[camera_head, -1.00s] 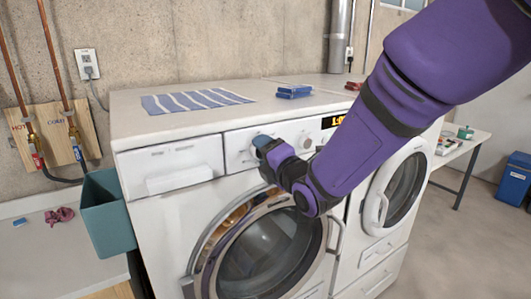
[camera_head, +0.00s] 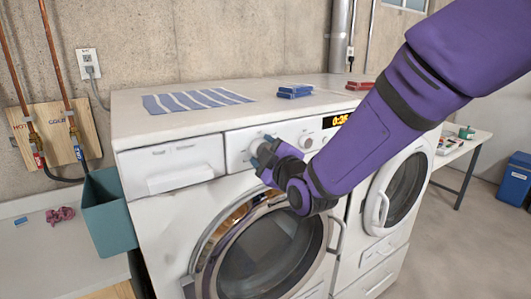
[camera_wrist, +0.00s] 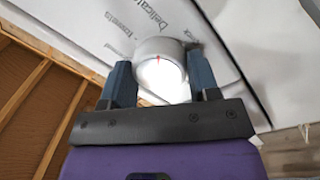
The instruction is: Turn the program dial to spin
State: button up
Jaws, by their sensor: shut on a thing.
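The white program dial (camera_wrist: 161,78) sits on the washer's front panel, with a short red pointer mark on its face. Printed labels around it include "Delicate" and "Towels"; others are too blurred to read, and I cannot tell which one the mark meets. My gripper (camera_wrist: 160,80) is shut on the dial, one blue-grey finger on each side. In the head view my gripper (camera_head: 263,150) covers part of the dial (camera_head: 257,142). The washer's display (camera_head: 336,120) is lit orange and seems to read about 0:25.
A smaller knob (camera_head: 306,142) is just right of my gripper. The washer's round door (camera_head: 265,255) is below. A teal bin (camera_head: 108,212) stands at the left.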

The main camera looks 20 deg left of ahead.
jog(key=m+g, duration=0.1)
jog(key=m, duration=2.5)
jog(key=shift+r+g+h, duration=0.1)
jog(key=shift+g+h, duration=0.2)
jog(key=shift+g, duration=0.1)
jog(key=o, duration=0.9)
jog(key=v, duration=1.1)
jog(key=shift+w, duration=0.1)
jog(key=shift+d, duration=0.1)
